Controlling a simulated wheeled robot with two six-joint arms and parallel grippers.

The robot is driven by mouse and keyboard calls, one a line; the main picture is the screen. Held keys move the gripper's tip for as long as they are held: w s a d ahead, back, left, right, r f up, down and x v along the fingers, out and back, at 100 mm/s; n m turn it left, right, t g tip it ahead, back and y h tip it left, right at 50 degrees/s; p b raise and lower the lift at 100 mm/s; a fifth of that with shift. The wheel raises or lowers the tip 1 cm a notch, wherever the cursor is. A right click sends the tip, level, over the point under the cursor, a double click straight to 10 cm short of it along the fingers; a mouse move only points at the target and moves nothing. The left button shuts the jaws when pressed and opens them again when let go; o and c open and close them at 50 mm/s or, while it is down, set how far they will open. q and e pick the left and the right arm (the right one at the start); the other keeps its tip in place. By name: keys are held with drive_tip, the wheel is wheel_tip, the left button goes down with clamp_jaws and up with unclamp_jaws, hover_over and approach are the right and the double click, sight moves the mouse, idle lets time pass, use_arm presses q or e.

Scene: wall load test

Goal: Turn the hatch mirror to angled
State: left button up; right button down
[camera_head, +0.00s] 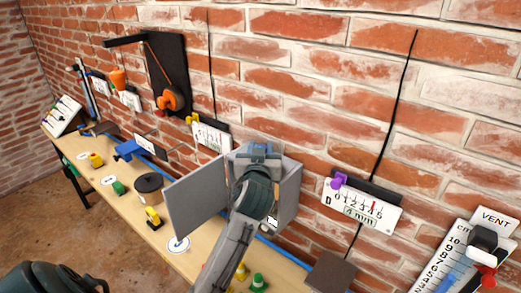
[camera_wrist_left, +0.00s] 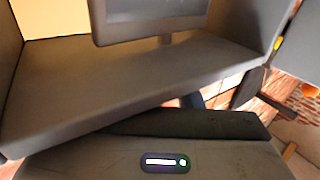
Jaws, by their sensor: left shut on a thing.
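The grey hatch box (camera_head: 288,200) is on the brick wall, with its flat grey door (camera_head: 198,198) swung open to the left. My left gripper (camera_head: 259,152) is at the upper part of the box opening, in front of it. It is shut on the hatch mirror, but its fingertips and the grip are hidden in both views. In the left wrist view a dark grey panel on a short stem, which looks like the mirror (camera_wrist_left: 150,18), stands above a grey ledge (camera_wrist_left: 150,80). Its angle is hard to tell. My right gripper is out of view.
A long wooden bench (camera_head: 128,200) runs along the wall with a black spool (camera_head: 149,187), a blue vise (camera_head: 128,149) and small coloured pieces. A gauge plate (camera_head: 362,208) and a vent scale (camera_head: 455,262) hang to the right. A dark block (camera_head: 331,272) stands at the bench's near end.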

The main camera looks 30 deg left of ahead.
use_arm(q)
drive_tip(key=m+t+h, duration=0.1)
drive_tip(key=m+h, duration=0.1)
drive_tip(key=h, duration=0.1)
drive_tip(key=shift+a+m+t+h, duration=0.1)
drive_tip(key=shift+m+t+h, duration=0.2)
drive_tip(key=shift+h, duration=0.1)
drive_tip(key=shift+m+t+h, duration=0.4)
drive_tip(key=shift+m+h, duration=1.1)
drive_tip(key=shift+h, duration=0.8)
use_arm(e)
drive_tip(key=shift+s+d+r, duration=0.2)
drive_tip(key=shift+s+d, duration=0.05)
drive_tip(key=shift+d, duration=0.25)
use_arm(q)
drive_tip(key=shift+h, duration=0.3)
drive_tip(key=shift+r, duration=0.1)
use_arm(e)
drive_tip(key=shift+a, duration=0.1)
use_arm(q)
drive_tip(key=o, duration=0.9)
drive_tip(key=shift+w, duration=0.15)
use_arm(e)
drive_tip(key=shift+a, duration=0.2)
